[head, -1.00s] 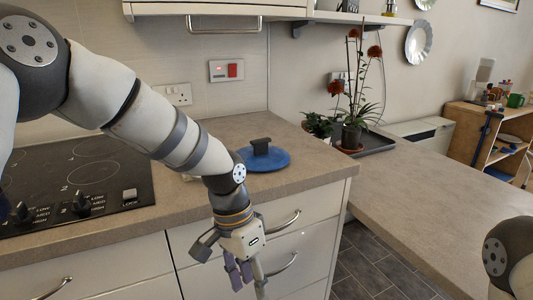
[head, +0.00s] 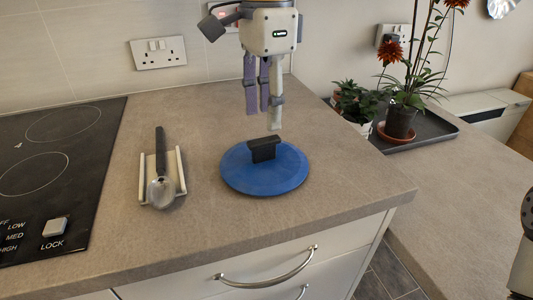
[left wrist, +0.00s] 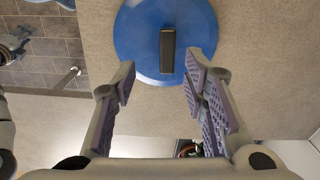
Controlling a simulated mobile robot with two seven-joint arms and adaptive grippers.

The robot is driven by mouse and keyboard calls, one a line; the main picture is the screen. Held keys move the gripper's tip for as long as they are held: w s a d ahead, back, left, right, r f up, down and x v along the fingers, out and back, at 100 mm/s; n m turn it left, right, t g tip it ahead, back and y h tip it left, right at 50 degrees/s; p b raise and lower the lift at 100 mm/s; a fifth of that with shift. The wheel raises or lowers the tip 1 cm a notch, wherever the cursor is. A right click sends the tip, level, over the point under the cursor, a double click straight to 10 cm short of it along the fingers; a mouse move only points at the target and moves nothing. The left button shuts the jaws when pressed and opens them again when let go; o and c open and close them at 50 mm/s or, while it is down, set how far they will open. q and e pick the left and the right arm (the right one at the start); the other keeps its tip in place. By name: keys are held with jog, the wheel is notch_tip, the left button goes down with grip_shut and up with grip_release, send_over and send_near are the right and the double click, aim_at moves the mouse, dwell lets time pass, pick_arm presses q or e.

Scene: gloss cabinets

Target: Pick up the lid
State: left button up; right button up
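The lid (head: 240,180) is a round blue disc with a black block handle (head: 264,149). It lies flat on the counter in the head view, right of the spoon rest. My left gripper (head: 264,118) hangs fingers-down just above and slightly behind the handle, apart from it. In the left wrist view the lid (left wrist: 135,40) is at the top, with its handle (left wrist: 167,50) between the lines of the two fingers. The left gripper (left wrist: 160,85) is open and empty there. Only part of my right arm shows at the head view's right edge; its gripper is out of view.
A ladle (head: 161,188) lies on a white holder (head: 146,190) left of the lid. The black hob (head: 70,165) is further left. Potted plants (head: 400,122) stand on a dark tray (head: 437,127) at the right. The counter (head: 200,235) in front of the lid is clear.

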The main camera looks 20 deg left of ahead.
aim_at(264, 139)
pick_arm(q)
jog(key=f, duration=0.7)
jog(key=shift+w+a+f, duration=0.2)
jog(key=shift+w+a, duration=0.05)
jog(key=shift+w, duration=0.1)
grip_shut()
